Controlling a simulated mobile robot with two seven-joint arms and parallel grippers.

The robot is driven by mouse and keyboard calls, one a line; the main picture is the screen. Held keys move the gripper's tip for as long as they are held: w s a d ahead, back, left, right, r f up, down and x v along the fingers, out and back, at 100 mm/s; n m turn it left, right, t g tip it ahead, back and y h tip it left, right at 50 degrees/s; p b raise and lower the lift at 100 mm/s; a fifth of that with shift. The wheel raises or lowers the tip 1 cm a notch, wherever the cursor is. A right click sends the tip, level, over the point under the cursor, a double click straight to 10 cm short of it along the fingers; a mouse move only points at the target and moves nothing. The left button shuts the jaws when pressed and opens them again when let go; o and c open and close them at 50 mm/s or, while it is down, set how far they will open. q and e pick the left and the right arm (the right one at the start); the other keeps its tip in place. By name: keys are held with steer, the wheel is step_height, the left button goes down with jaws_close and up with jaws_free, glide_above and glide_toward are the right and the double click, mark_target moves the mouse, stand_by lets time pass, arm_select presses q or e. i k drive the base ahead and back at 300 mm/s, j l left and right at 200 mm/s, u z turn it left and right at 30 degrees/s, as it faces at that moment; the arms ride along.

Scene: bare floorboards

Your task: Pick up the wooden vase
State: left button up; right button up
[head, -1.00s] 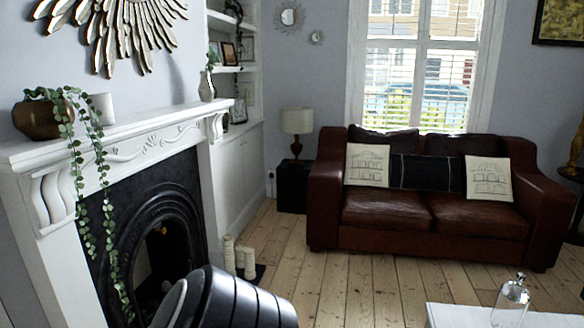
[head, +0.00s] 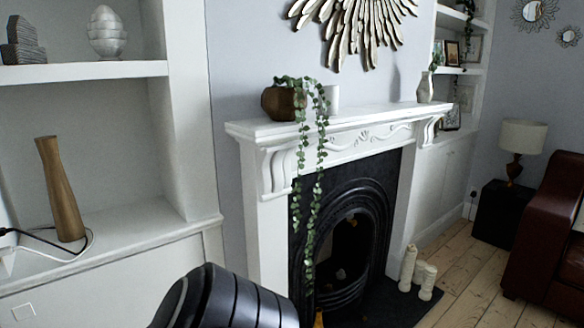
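A tall, slim wooden vase (head: 61,190) with a narrow waist stands upright on the white lower shelf of the alcove at the left. A white cable lies on the shelf around its base. A dark, ribbed part of my own arm shows at the bottom of the head view, apart from the vase. Neither gripper's fingers can be seen.
The lower shelf (head: 140,222) has free room right of the vase. An upper shelf (head: 100,71) with ornaments is above. A white fireplace mantel (head: 375,118) with a trailing potted plant (head: 284,103) juts out to the right. Candles (head: 426,281) stand on the hearth.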

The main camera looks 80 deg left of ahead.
mark_target(69, 228)
steer(key=u, duration=3.9)
